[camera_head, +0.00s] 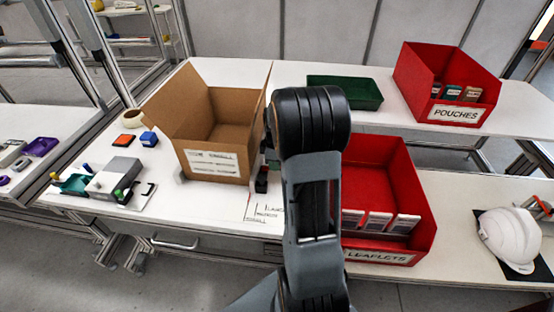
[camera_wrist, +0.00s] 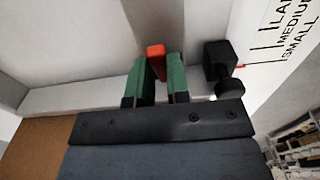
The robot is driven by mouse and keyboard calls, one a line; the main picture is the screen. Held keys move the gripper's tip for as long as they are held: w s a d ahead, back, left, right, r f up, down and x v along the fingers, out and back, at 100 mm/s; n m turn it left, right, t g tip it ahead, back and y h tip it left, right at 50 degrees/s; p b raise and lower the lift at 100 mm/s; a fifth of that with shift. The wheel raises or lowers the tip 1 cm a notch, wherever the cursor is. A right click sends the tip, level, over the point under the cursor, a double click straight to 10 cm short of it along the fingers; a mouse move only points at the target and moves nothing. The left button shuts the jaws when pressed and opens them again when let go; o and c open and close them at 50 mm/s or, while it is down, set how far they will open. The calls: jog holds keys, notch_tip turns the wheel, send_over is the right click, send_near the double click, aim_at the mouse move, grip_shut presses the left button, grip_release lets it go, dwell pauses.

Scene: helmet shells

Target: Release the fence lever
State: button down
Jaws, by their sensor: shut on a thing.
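The red lever (camera_wrist: 155,50) stands between the two green fingers of my gripper (camera_wrist: 158,76) in the wrist view. The fingers are shut on it. A pale fence bar (camera_wrist: 80,95) runs beside it, and a black block with a round knob (camera_wrist: 218,62) stands just to the right, apart from the fingers. In the head view my arm hides most of the gripper and the lever. A small dark part (camera_head: 262,181) shows left of the arm, by the right side of the open cardboard box (camera_head: 215,165).
Size marks, LARGE, MEDIUM and SMALL (camera_head: 264,216), are printed on the white table near the fence. A red LEAFLETS bin (camera_head: 415,240) stands right of my arm. A green tray (camera_head: 345,92) and a red POUCHES bin (camera_head: 430,70) stand behind. A white helmet (camera_head: 508,238) lies far right.

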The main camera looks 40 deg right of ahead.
dwell(0.3)
jog(key=c, duration=1.1)
grip_release()
jog(key=shift+r, duration=0.1)
jog(key=shift+r, duration=3.7)
